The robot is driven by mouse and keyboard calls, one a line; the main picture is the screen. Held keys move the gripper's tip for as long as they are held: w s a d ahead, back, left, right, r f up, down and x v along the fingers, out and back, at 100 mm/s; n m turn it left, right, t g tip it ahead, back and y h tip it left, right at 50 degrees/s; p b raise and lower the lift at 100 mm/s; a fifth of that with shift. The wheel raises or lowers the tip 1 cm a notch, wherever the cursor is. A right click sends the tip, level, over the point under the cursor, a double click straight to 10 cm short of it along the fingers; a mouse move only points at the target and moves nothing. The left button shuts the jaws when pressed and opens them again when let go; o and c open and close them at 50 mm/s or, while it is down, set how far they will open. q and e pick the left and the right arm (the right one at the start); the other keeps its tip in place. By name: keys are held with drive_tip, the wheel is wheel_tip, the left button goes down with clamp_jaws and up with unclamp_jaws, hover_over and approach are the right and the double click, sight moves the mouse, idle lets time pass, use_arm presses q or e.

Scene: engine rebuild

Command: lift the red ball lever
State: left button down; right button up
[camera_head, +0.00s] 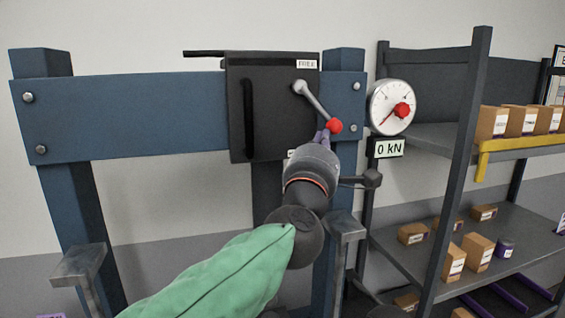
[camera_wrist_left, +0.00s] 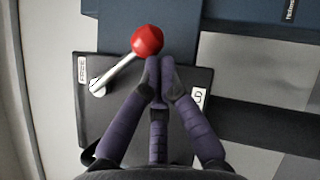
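The red ball (camera_head: 334,126) is on the end of a grey metal lever (camera_head: 315,100), which slants down and right from its pivot on a black box. The red ball (camera_wrist_left: 147,40) also shows in the left wrist view, with the lever (camera_wrist_left: 115,75) running to its pivot. My left gripper (camera_head: 324,136) is just below the ball in the head view. In the left wrist view its purple fingers (camera_wrist_left: 160,68) have their tips together, right beside the ball. They do not wrap around it; whether they touch it I cannot tell. My right gripper is out of view.
The black box (camera_head: 275,110) has a vertical handle, a FREE label (camera_head: 307,63) and a partly hidden lower label. It sits on a blue press frame (camera_head: 130,115). A gauge (camera_head: 391,107) with a red knob and a "0 kN" display are right. Shelves (camera_head: 500,252) with boxes stand further right.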

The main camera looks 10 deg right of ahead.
sight(338, 130)
use_arm(q)
drive_tip(key=d+n+t+b, duration=0.1)
drive_tip(key=d+n+t+y+b, duration=0.1)
drive_tip(key=n+b, duration=0.1)
drive_tip(key=shift+d+r, duration=0.2)
drive_tip(key=shift+r, duration=0.1)
drive_tip(key=shift+d+r+n+t+b, duration=0.2)
drive_tip(key=shift+d+r+n+t, duration=0.05)
drive_tip(key=shift+n, duration=0.3)
drive_tip(key=shift+d+r+n+t+b, duration=0.15)
drive_tip(key=shift+d+r+n+t, duration=0.1)
drive_tip(key=shift+n, duration=0.3)
drive_tip(key=shift+d+r+y, duration=0.3)
drive_tip(key=shift+r+y, duration=0.1)
drive_tip(key=shift+r, duration=0.05)
drive_tip(key=shift+d, duration=0.1)
drive_tip(key=shift+w, duration=0.1)
